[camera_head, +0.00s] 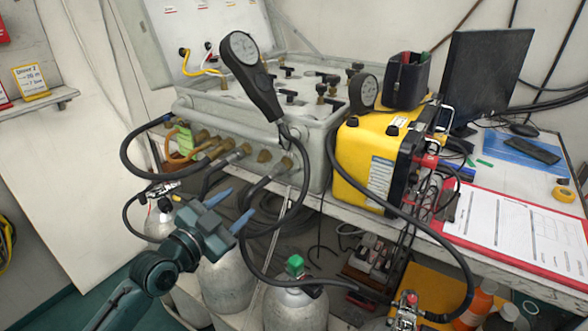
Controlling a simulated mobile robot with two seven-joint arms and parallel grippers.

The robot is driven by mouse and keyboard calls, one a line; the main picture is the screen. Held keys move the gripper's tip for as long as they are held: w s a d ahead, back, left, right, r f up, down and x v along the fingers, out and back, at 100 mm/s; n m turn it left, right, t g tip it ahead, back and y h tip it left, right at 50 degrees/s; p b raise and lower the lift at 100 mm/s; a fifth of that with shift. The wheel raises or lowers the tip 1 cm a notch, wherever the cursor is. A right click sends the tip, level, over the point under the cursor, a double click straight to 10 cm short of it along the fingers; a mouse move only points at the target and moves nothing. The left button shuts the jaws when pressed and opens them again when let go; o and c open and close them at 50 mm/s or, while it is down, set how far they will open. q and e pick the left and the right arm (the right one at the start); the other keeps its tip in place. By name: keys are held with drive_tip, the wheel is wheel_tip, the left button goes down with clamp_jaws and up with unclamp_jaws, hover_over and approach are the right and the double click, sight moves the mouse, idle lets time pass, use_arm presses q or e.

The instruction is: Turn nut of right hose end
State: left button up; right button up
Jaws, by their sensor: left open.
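The grey air panel box (205,112) stands on the bench with a row of brass fittings along its front face. Several black hoses run to these fittings. The rightmost hose end (266,182) there meets a brass fitting (284,165) at the box's lower right. Its nut is small and I cannot tell how tight it sits. My right gripper is not in view.
A black handheld gauge (249,75) hangs before the box, its hose looping down right of the fittings. A yellow case (365,165) stands right of the box. Grey cylinders (227,280) stand below, close to my left arm. A red clipboard (515,235) lies on the bench.

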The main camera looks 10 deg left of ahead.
sight(268, 179)
use_arm(q)
drive_tip(key=x, duration=1.3)
drive_tip(key=shift+c, duration=0.4)
drive_tip(key=c, duration=0.9)
